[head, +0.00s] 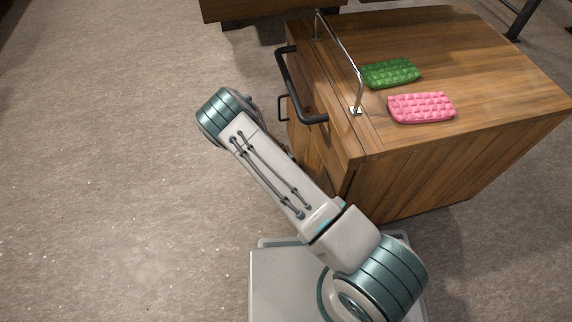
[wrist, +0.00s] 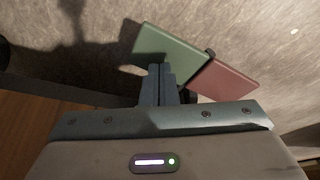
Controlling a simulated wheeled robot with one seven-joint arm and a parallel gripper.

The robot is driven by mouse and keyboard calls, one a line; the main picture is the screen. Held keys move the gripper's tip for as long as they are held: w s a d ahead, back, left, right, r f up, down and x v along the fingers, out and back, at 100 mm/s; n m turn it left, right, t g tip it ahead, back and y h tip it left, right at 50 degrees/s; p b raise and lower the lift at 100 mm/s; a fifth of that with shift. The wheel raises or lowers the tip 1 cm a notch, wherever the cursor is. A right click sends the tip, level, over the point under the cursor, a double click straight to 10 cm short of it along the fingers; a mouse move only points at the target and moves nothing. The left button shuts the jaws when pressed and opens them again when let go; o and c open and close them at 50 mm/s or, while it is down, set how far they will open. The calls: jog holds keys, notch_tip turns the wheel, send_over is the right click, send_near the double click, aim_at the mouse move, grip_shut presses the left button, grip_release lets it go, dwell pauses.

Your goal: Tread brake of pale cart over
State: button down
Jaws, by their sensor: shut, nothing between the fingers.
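The wooden cart (head: 480,55) stands at the right in the head view, with a black handle (head: 290,85) on its left end. In the wrist view, a flat green pedal-like plate (wrist: 172,50) and a dark red one (wrist: 226,80) sit side by side low over the floor. My gripper (wrist: 161,72) is shut and empty. Its fingertips overlap the lower edge of the green plate in the picture; I cannot tell whether they touch it. In the head view my gripper is hidden behind my arm.
A green quilted pad (head: 391,73) and a pink one (head: 422,107) lie on the cart top behind a thin metal rail (head: 340,50). Another wooden piece (head: 265,10) stands at the top edge. The carpet (head: 110,150) at left is clear.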

jog(key=shift+r+p, duration=1)
jog(key=shift+r, duration=0.5)
jog(key=s+a+r, duration=0.2)
jog(key=s+a, duration=0.1)
jog(key=a, duration=1.1)
jog(key=shift+a, duration=0.35)
jog(key=shift+s+f, duration=0.1)
